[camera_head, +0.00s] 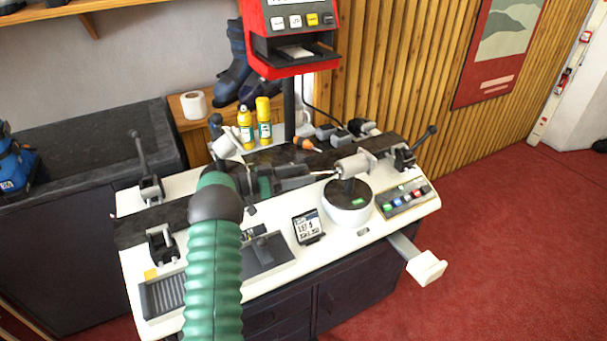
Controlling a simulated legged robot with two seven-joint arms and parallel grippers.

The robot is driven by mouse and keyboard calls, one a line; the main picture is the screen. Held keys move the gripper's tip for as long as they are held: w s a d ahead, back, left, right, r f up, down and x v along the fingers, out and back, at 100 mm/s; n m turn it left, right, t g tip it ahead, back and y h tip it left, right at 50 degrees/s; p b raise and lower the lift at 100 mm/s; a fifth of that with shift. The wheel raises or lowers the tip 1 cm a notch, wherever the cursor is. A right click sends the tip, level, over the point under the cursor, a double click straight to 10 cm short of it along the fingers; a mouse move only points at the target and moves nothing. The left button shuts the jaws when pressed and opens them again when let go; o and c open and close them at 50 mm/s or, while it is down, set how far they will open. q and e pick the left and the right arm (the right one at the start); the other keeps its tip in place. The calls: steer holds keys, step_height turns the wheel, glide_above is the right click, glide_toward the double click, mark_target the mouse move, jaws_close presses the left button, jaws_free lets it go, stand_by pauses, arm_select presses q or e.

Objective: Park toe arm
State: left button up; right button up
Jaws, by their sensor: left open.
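My left arm, with a ribbed green sleeve and dark joint, rises across the front of the white bench. My left gripper (309,178) lies past it, its grey fingers pointing right, open. Just right of its fingertips, a light grey cylinder (355,164) with a thin rod on its left sits above a round white turntable (348,209) with a dark top. A grey bar (404,246) with a white block handle (427,267) sticks out from the bench's front right. I cannot tell which part is the toe arm. Contact is unclear. My right gripper is out of view.
The white bench top (275,275) carries a small display (307,227), a button panel (405,199) and black levers (425,142). Yellow bottles (264,122) and a red machine on a post (291,50) stand behind. Red floor is clear at right.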

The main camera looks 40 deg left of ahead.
arm_select(q)
steer(key=v, duration=1.6)
steer(key=shift+f, duration=0.2)
steer(key=shift+a, duration=0.15)
steer(key=shift+a+f, duration=0.1)
steer(key=shift+f, duration=0.05)
